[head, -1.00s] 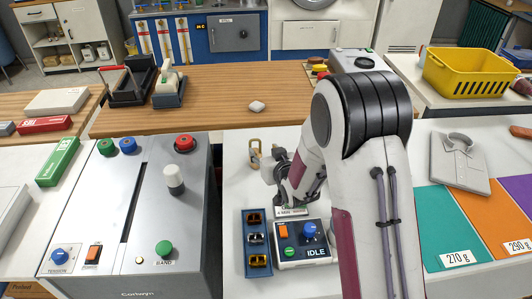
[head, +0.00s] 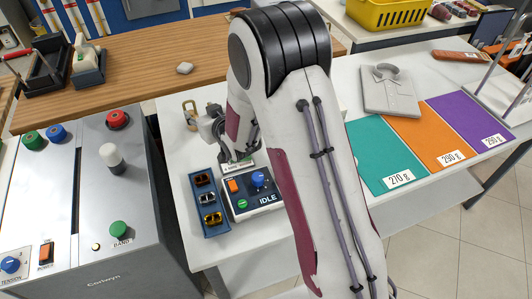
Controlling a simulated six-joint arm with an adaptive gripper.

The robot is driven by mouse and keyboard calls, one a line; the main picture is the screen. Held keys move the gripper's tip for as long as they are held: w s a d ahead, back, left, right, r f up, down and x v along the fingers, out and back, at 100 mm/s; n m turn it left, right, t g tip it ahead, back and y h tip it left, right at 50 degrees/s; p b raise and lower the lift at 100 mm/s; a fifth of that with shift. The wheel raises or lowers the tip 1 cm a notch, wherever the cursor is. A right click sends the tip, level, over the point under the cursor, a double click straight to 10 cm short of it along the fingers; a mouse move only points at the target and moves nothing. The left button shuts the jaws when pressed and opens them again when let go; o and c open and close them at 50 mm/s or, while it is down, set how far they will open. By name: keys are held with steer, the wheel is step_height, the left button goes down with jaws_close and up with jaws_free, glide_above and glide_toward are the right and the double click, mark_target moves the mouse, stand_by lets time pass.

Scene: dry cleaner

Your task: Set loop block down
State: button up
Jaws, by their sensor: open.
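A small brass loop on a block (head: 190,112), which looks like the loop block, stands on the white counter (head: 178,150) left of my gripper. My gripper (head: 238,157) points down at the back edge of the control box marked IDLE (head: 256,192). Its jaws are open, though the fingertips are small and partly hidden by my arm. The brass loop stands apart from the jaws. I cannot tell whether anything lies between the fingers.
A blue tray (head: 196,222) with three small coloured pieces sits left of the control box. A grey machine (head: 140,185) with knobs stands further left. Teal (head: 378,155), orange and purple mats and a folded shirt (head: 390,92) lie to the right. A pale lump (head: 184,69) sits on the wooden counter.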

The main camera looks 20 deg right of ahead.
steer(key=s+d+r+m+g+h, duration=0.15)
steer(key=s+d+r+g, duration=0.4)
steer(key=s+r, duration=0.95)
steer(key=s+d+r+g, duration=0.1)
steer(key=s+d, duration=0.1)
steer(key=s, duration=1.2)
steer(key=s+d+g+h, duration=0.1)
steer(key=s+d, duration=0.1)
steer(key=s, duration=1.2)
steer(key=shift+r, duration=0.35)
steer(key=shift+m+h, duration=0.25)
